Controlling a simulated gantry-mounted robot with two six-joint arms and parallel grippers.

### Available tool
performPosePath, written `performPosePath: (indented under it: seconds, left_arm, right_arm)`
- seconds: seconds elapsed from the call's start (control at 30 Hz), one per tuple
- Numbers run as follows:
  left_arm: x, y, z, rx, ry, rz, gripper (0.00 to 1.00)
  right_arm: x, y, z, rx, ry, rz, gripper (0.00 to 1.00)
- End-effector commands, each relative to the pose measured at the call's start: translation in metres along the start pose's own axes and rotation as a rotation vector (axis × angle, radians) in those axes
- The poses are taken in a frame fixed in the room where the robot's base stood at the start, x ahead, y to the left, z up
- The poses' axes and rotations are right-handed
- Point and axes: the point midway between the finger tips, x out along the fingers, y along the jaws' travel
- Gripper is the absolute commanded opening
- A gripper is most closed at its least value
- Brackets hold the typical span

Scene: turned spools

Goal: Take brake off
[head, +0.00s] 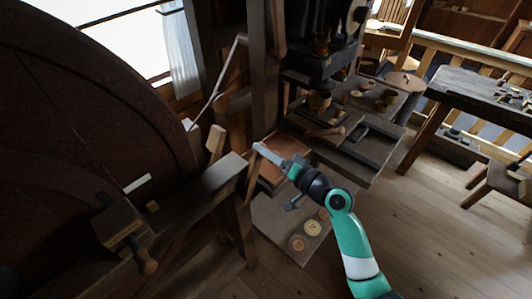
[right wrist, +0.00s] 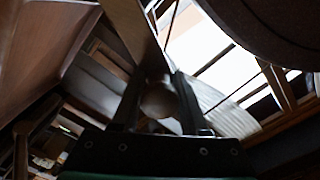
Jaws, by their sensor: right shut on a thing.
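My right gripper (head: 262,149) reaches in at the top end of a slim wooden lever (head: 251,178), beside the dark beam near the big wheel. In the right wrist view my gripper (right wrist: 158,100) has its two dark fingers on either side of a rounded, pale knob-like end (right wrist: 160,101). A long flat bar (right wrist: 128,28) runs up and away from that end. The fingers are shut on it; I take it to be the lever's end, though the head view shows the contact poorly. My left gripper is not in view.
A huge dark wheel (head: 80,120) fills the left, with a beam (head: 190,205) in front and a wooden block (head: 120,226) on it. A workbench (head: 350,135) with turned pieces stands behind. Round pieces lie on a low board (head: 278,212). Floor at the right (head: 420,230) is clear.

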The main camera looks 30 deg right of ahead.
Motion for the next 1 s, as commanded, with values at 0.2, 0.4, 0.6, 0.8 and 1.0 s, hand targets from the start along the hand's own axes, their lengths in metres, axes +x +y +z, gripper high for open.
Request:
performPosePath:
  seconds: [0.2,0.4,0.6,0.8,1.0]
  left_arm:
    - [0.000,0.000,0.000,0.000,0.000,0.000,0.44]
    - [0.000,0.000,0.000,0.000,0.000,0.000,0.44]
    - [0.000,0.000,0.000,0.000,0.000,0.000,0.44]
    - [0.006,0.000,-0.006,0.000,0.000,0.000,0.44]
    - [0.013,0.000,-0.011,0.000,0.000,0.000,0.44]
  right_arm:
    - [0.000,0.003,0.002,0.008,-0.004,0.005,0.55]
    - [0.000,0.002,0.001,0.004,-0.003,0.004,0.73]
    - [-0.001,0.002,0.001,0.003,-0.002,0.004,0.73]
    - [-0.026,0.001,-0.001,0.003,-0.001,0.006,0.73]
    - [-0.075,0.002,-0.001,0.004,0.000,0.007,0.73]
